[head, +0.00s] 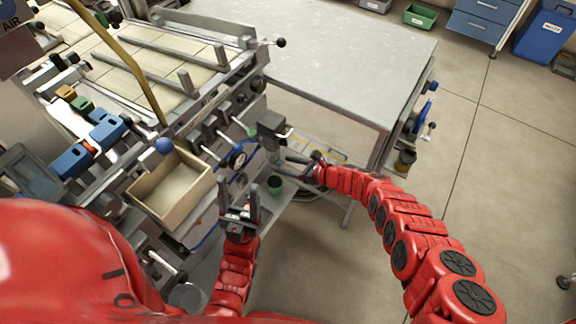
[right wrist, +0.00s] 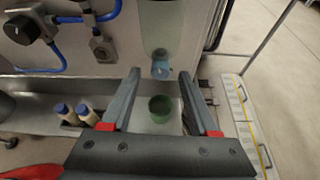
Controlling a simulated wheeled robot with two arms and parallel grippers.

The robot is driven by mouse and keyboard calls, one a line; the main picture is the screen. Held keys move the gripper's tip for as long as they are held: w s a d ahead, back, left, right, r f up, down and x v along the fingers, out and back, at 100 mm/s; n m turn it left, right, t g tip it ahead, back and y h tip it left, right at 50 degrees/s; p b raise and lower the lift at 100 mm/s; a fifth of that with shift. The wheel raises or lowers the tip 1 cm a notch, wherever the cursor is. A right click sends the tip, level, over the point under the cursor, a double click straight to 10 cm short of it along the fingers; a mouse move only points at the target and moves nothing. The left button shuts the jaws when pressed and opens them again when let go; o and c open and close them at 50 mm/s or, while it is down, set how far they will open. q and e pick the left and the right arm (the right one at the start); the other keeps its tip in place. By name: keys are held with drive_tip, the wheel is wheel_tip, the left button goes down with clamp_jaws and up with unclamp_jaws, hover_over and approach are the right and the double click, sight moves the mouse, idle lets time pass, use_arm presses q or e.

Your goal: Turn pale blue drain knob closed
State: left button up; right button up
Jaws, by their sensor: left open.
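The pale blue drain knob (right wrist: 160,69) hangs below a grey cylindrical fitting in the right wrist view. My right gripper (right wrist: 160,75) is open, and the knob appears between its two fingertips in the picture. I cannot tell whether the knob is inside the jaws or just beyond them; no contact shows. In the head view my right gripper (head: 281,167) reaches left below the grey fitting (head: 270,126), and the knob is too small to make out clearly. My left gripper (head: 239,190) is open and empty, pointing up the picture near the machine's front.
A green cup (right wrist: 162,108) stands below the knob in a grey tray. Two blue-capped bottles (right wrist: 75,113) are left of it. An open cardboard-coloured box (head: 173,190) is left of my left gripper.

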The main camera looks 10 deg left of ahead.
clamp_jaws()
drive_tip(key=shift+s+r+n+t+p, duration=0.15)
drive_tip(key=shift+n+t+p, duration=0.2)
drive_tip(key=shift+p, duration=0.5)
drive_tip(key=shift+n+t+h, duration=0.3)
drive_tip(key=shift+n+t, duration=0.05)
drive_tip(key=shift+n, duration=0.3)
drive_tip(key=shift+o, duration=0.3)
unclamp_jaws()
